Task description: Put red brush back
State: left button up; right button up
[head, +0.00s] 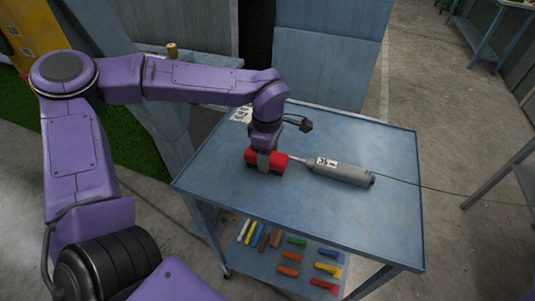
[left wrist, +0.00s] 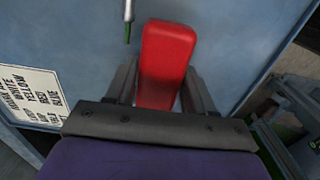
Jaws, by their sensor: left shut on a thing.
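The red brush (head: 278,160) is a red block with a dark underside, over the blue table top (head: 370,220). My left gripper (head: 263,163) comes down on it from above and is shut on it, with one finger on each side. In the left wrist view the red brush (left wrist: 166,62) fills the space between the two dark fingers. I cannot tell whether its underside touches the table. My right gripper is in neither view.
A grey cylindrical tool (head: 343,173) with a label and a cable lies just right of the brush. A printed sheet (head: 242,115) lies at the table's back left corner. The lower shelf (head: 262,268) holds several coloured pieces. The right side of the table top is clear.

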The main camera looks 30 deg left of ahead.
pick_arm(q)
jog(key=o, duration=1)
notch_tip(320, 180, up, 12)
jog(key=shift+s, duration=0.1)
